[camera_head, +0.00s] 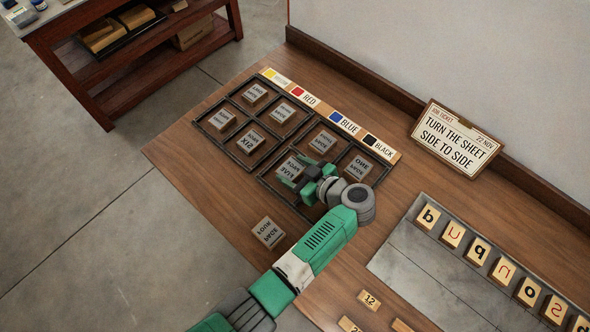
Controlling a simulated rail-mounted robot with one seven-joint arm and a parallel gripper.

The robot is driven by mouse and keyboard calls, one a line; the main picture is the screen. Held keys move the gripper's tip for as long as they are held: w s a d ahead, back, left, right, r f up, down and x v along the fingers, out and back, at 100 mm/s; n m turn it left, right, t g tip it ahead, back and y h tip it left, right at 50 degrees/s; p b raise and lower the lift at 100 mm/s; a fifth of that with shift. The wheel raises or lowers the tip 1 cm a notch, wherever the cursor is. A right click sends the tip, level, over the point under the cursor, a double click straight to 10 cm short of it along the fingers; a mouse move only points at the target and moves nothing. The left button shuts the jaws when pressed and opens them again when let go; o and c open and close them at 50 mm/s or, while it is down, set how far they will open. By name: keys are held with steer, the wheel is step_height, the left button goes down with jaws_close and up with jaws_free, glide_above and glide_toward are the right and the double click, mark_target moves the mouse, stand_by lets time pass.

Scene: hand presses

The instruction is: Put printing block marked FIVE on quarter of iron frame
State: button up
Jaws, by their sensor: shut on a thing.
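The printing block marked FIVE (291,168) is pale-faced with brown sides. My gripper (299,178) is shut on it, with green fingers at its right and lower edges. It is at the left quarter of the right-hand iron frame (264,181). I cannot tell whether it rests in that quarter or hangs just above it. In the same frame, one block (323,142) sits in the top quarter and the block marked ONE (359,169) in the right quarter. My gripper and arm hide most of the bottom quarter.
A second iron frame (198,126) at left holds a block in each quarter, one marked SIX (251,141). A loose block (268,232) lies on the wooden bench (205,180). A colour-label strip (330,114) runs behind the frames. A job ticket (457,138) and letter blocks (478,251) are at right.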

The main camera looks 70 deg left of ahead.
steer(key=shift+s+d+f, duration=0.1)
steer(key=shift+f, duration=0.35)
steer(key=o, duration=0.9)
steer(key=shift+f, duration=0.1)
steer(key=shift+o, duration=0.6)
steer(key=shift+f, duration=0.15)
steer(key=shift+b, duration=0.3)
steer(key=shift+r+p, duration=0.85)
steer(key=shift+p, duration=0.1)
steer(key=v, duration=1.2)
steer(key=shift+r+p, duration=0.1)
steer(key=shift+p, duration=0.2)
steer(key=shift+r, duration=0.1)
